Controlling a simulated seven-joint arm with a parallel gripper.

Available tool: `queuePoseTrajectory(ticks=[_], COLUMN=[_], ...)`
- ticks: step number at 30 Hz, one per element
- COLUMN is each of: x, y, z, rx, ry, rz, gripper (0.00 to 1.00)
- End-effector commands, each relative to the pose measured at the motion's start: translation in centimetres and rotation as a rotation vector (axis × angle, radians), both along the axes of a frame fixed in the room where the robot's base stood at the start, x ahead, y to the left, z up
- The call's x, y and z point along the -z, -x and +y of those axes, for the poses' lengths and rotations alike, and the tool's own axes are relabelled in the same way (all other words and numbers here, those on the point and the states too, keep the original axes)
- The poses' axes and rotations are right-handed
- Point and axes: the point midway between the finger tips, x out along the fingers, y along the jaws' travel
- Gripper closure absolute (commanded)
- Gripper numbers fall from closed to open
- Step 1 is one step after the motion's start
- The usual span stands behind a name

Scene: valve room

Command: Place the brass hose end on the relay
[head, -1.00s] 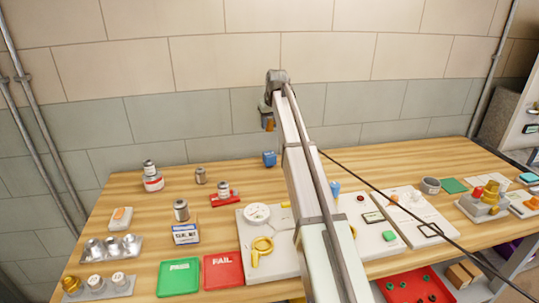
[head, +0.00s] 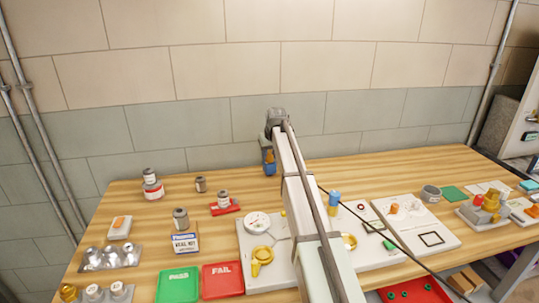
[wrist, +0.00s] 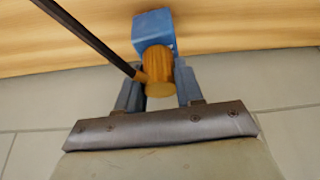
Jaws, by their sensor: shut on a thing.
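My gripper (wrist: 158,88) is shut on the brass hose end (wrist: 159,68), a short orange-gold cylinder between the two fingers. A black hose (wrist: 85,40) runs from its side. A blue block (wrist: 154,28), which looks like the relay, sits on the wooden bench just beyond the hose end. In the head view the relay (head: 270,170) is at the back of the bench, directly below my gripper (head: 267,157). The hose end overlaps the relay in the wrist view; I cannot tell whether they touch.
A gauge panel (head: 283,274) with a yellow ring lies in front, partly behind my arm. Green (head: 178,286) and red (head: 222,280) trays, small weights and a red stand (head: 226,208) are to the left. The block wall (head: 220,120) stands close behind the relay.

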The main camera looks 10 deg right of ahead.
Motion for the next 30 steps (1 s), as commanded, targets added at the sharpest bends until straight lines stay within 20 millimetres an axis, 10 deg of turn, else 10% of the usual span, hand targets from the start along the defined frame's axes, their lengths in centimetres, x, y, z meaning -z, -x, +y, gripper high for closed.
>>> queuePoseTrajectory(ticks=[12,13,18,30], x=[0.47,0.50,0.47,0.17], y=[-0.01,-0.02,-0.02,-0.04], z=[0.00,0.00,-0.01,-0.01], rx=[0.000,0.000,0.000,0.000], ry=[0.000,0.000,0.000,0.000], rz=[-0.001,-0.001,-0.001,-0.001], gripper=[0.94,0.63,0.46,0.38])
